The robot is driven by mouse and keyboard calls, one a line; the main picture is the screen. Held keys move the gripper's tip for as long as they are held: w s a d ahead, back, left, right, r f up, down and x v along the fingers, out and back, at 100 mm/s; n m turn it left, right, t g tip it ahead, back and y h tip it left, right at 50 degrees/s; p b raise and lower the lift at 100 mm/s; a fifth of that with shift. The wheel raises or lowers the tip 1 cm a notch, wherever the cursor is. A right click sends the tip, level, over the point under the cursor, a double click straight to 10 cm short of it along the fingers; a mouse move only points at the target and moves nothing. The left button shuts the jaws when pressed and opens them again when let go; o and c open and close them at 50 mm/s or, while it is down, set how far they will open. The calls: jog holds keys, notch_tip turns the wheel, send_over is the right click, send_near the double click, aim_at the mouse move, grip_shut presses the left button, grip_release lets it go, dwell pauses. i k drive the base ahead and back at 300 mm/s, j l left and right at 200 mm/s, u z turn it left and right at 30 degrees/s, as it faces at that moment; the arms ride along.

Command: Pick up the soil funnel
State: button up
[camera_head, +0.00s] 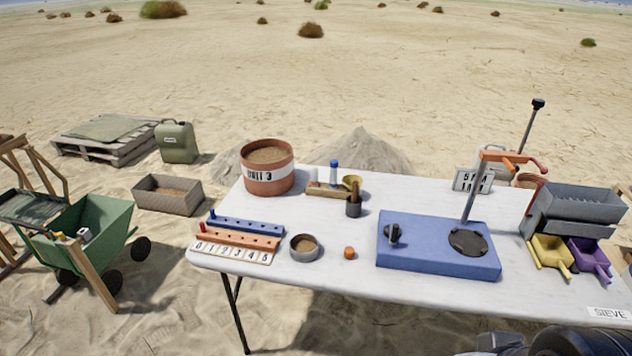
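A small yellow funnel-like piece (352,181) sits at the right end of a low wooden rack (326,192) near the back of the white table (330,273). It looks most like the soil funnel, but it is too small to be sure. A blue-capped vial (334,172) stands left of it in the rack. A dark cup with a brown handle in it (354,208) stands just in front of it. Dark rounded parts of my own body show at the bottom right edge. My gripper cannot be made out in this view.
A tub of soil (268,181) stands left of the rack. A blue device (432,258) with a tall post stands at centre right. A grey sieve box (574,212) with yellow (551,253) and purple (590,256) chutes is at far right. A numbered peg board (236,237), a soil bowl (304,247) and an orange knob (349,253) lie in front.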

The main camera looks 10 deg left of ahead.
aim_at(348, 179)
jog(key=i+l+z, duration=0.1)
jog(key=i, duration=0.65)
jog(key=i+l+z, duration=0.1)
jog(key=i, duration=0.7)
